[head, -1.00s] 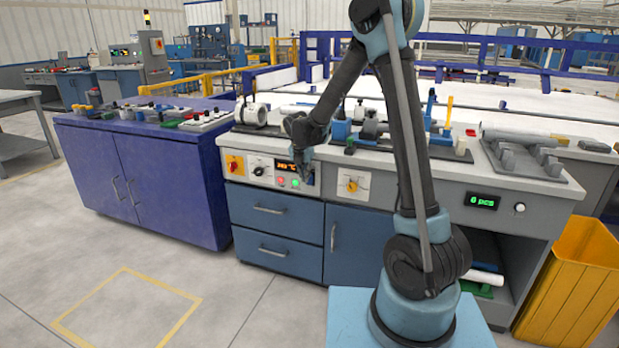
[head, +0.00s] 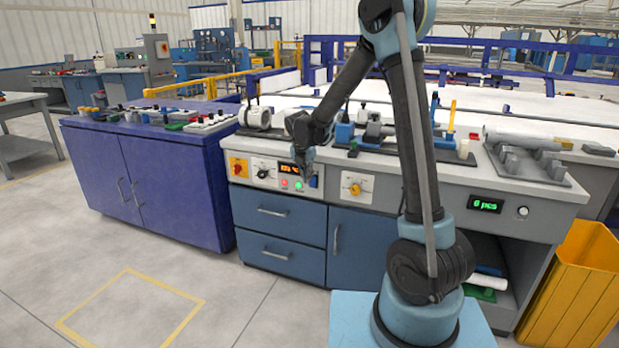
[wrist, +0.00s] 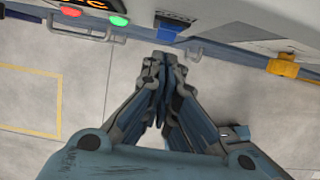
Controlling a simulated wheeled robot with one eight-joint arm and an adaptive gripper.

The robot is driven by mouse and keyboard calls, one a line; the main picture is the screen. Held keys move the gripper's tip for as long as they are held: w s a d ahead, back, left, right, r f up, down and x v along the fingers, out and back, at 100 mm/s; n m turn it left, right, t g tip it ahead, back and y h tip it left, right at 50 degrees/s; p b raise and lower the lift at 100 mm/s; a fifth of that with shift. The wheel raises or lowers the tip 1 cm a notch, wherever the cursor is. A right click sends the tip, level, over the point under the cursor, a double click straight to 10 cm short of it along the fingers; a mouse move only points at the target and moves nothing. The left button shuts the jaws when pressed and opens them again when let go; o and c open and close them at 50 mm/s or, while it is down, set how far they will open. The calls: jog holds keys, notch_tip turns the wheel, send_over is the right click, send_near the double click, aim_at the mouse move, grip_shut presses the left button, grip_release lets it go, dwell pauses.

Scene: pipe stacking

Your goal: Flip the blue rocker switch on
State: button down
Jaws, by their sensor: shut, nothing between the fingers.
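The blue rocker switch (head: 314,182) is at the right end of the white control panel on the bench front, right of the lit display and the red and green buttons. In the wrist view the switch (wrist: 171,22) is a dark blue piece in the panel, just beyond my fingertips. My gripper (wrist: 163,58) is shut and empty, its fingertips together and pointing towards the panel's lower edge. They look close to the switch, but I cannot tell whether they touch it. In the head view my gripper (head: 303,167) hangs small and dark in front of the panel, just left of the switch.
The green button (wrist: 118,20) and red button (wrist: 70,13) are left of the switch. A drawer handle (wrist: 80,32) sticks out below them. A yellow knob (head: 355,189) is to the right. The floor in front is clear; a yellow bin (head: 575,290) stands at the right.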

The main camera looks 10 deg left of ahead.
jog(key=w+d+v, duration=0.1)
jog(key=v, duration=0.9)
jog(key=shift+a+r, duration=0.4)
jog(key=shift+a, duration=0.05)
